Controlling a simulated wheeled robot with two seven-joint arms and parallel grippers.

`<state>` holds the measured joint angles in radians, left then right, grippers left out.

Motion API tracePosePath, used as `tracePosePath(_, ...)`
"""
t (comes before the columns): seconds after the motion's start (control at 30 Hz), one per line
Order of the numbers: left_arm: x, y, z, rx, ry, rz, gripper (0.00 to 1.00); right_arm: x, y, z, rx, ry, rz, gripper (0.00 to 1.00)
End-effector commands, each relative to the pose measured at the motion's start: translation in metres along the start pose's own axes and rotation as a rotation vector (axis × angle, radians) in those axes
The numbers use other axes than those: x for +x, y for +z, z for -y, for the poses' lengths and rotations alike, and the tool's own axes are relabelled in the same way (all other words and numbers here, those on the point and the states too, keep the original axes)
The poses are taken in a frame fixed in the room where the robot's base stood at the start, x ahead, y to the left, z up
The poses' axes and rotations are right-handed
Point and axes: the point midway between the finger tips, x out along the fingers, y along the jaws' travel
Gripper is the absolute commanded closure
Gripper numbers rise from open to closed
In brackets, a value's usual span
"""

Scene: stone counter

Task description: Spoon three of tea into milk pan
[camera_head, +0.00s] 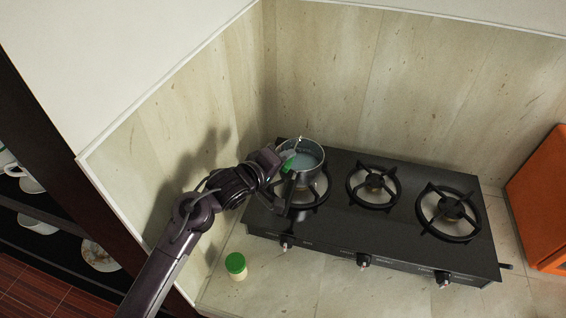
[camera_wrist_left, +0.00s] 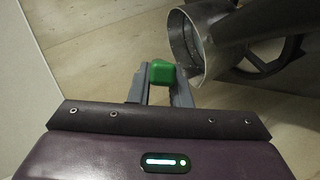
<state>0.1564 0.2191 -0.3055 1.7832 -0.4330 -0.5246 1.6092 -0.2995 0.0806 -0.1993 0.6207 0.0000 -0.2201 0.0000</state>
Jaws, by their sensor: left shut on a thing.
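My left gripper (camera_head: 284,161) is at the pan's left rim, shut on the green-handled spoon (camera_head: 289,162). The spoon's pale end reaches up over the pan's rim; its bowl is too small to read. In the left wrist view the green handle (camera_wrist_left: 162,71) sits between the fingers, and the pan (camera_wrist_left: 186,40) is close on the right. A small jar with a green lid (camera_head: 236,264) stands on the counter. My right gripper is not in view.
The black stove (camera_head: 340,240) has two empty burners to the right of the pan. An orange box-like object (camera_head: 545,205) stands at the far right. Walls close in behind and left. The counter (camera_head: 300,289) in front is mostly clear.

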Motion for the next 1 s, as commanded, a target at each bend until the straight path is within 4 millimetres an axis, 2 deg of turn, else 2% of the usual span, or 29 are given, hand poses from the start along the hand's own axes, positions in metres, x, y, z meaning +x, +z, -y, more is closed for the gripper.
tracePosePath(0.1, -0.002, -0.003, -0.011, 0.254, -0.085, -0.005, 1.00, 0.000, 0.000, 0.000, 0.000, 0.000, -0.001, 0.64)
tracePosePath(0.27, -0.003, -0.001, -0.024, 0.544, -0.197, -0.023, 1.00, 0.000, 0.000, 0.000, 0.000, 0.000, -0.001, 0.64)
tracePosePath(0.4, -0.003, 0.002, -0.031, 0.788, -0.290, -0.042, 1.00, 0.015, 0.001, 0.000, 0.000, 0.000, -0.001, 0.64)
tracePosePath(0.7, -0.005, 0.003, -0.041, 1.011, -0.379, -0.053, 1.00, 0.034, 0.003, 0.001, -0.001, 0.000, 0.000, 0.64)
tracePosePath(1.0, -0.006, 0.002, -0.045, 1.064, -0.401, -0.055, 1.00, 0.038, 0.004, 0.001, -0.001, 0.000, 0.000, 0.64)
